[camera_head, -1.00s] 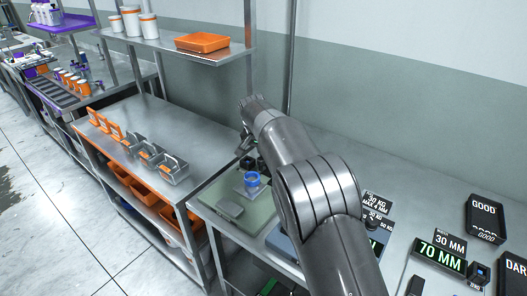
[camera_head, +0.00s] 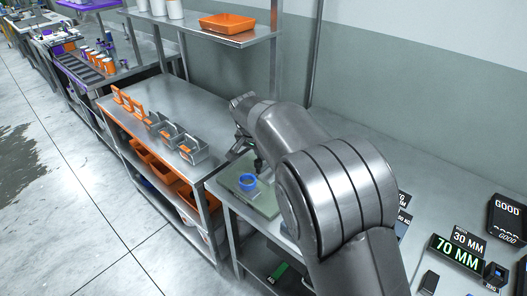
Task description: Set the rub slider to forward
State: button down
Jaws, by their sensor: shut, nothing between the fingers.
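I cannot pick out a rub slider by name. A grey-green device plate (camera_head: 262,204) lies on the metal bench, with a blue ring-shaped part (camera_head: 247,181) on it. My gripper (camera_head: 258,166) is small and dark in the head view, just above or behind the blue part. It is shut, with nothing seen in it. I cannot tell whether its fingertips touch the device. My thick grey arm covers the bench to the right of the plate and may hide part of the device. No forward marking can be read.
On the right of the bench stand a 70 MM display (camera_head: 457,252), a 30 MM sign (camera_head: 468,239) and a black GOOD tray (camera_head: 508,219). Left is a lower bench with metal holders (camera_head: 190,147). A shelf with an orange tray (camera_head: 228,23) hangs above. The floor left is clear.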

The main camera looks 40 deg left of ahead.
jog(key=shift+s+f, duration=0.15)
jog(key=shift+s, duration=0.2)
jog(key=w, duration=0.2)
jog(key=w+a, duration=0.1)
jog(key=w, duration=0.1)
jog(key=shift+w, duration=0.35)
jog(key=a+v, duration=0.1)
jog(key=v, duration=0.9)
jog(key=shift+d, duration=0.45)
